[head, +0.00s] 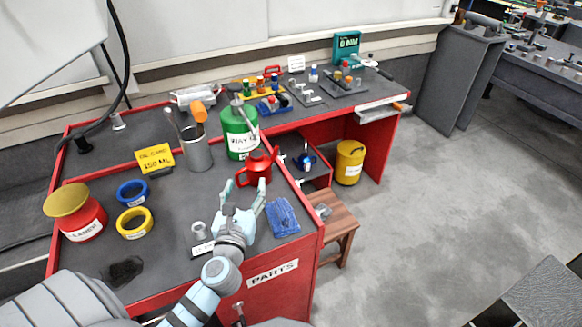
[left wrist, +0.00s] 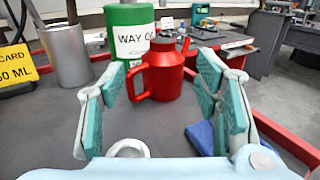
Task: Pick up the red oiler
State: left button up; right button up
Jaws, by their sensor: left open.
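The red oiler (head: 257,170) stands upright on the dark bench top, in front of the green way oil can (head: 239,135). In the left wrist view the red oiler (left wrist: 164,72) sits between and beyond the fingers, its handle on the left and its spout to the upper right. My left gripper (head: 243,200) is open and empty, just short of the oiler on its near side. Its two teal-padded fingers (left wrist: 163,100) are spread wide in the left wrist view and appear apart from the oiler. My right gripper is not in view.
A metal cup of tools (head: 197,153) stands left of the green can. A small metal ring-like part (left wrist: 128,149) lies near the gripper. A blue cloth (head: 283,217) lies to its right.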

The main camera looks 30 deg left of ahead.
aim_at(256, 161)
pick_arm(q)
jog(key=o, duration=0.3)
jog(key=x, duration=0.3)
jog(key=shift+w+d+r, duration=0.1)
jog(key=shift+d+r, duration=0.05)
jog(key=shift+d, duration=0.1)
jog(key=shift+o, duration=0.2)
jog(key=b+x, duration=0.1)
jog(key=x, duration=0.2)
jog(key=f+x, duration=0.1)
jog(key=x, duration=0.3)
jog(key=b+x, duration=0.1)
jog(key=x, duration=0.2)
jog(key=shift+w+a+f+b, duration=0.15)
jog(key=shift+w+b, duration=0.1)
jog(key=shift+b, duration=0.05)
jog(key=shift+w+a, duration=0.1)
jog(key=shift+w, duration=0.15)
jog(key=shift+s, duration=0.1)
grip_shut()
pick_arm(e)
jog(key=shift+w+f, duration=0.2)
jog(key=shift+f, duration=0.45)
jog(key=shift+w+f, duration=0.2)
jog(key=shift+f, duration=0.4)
